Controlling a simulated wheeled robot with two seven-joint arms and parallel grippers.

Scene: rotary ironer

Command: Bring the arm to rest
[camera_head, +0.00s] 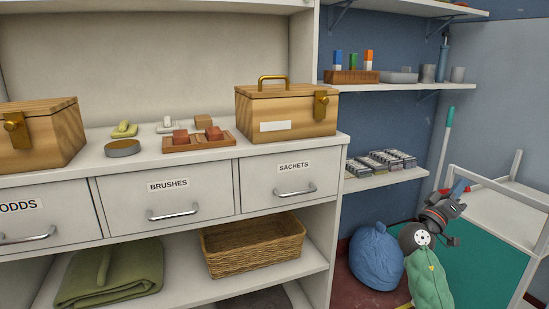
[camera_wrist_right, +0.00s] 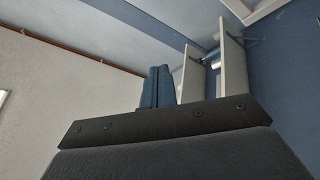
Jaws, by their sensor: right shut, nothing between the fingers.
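My right gripper (camera_head: 459,187) is at the right of the head view, raised in front of the white-framed cart with the green side. Its dark body tilts upward, with the blue fingers at the top. In the right wrist view the two blue fingers (camera_wrist_right: 157,87) stand side by side, shut with nothing between them. My right forearm in its green cover (camera_head: 427,281) rises from the bottom edge. My left gripper is not in view.
A white cabinet with labelled drawers (camera_head: 172,197) fills the left and centre. Wooden boxes (camera_head: 287,112) stand on its top. Wall shelves (camera_head: 400,92) hold small items at the right. A blue sack (camera_head: 376,259) sits left of my forearm, near the cart (camera_head: 485,235).

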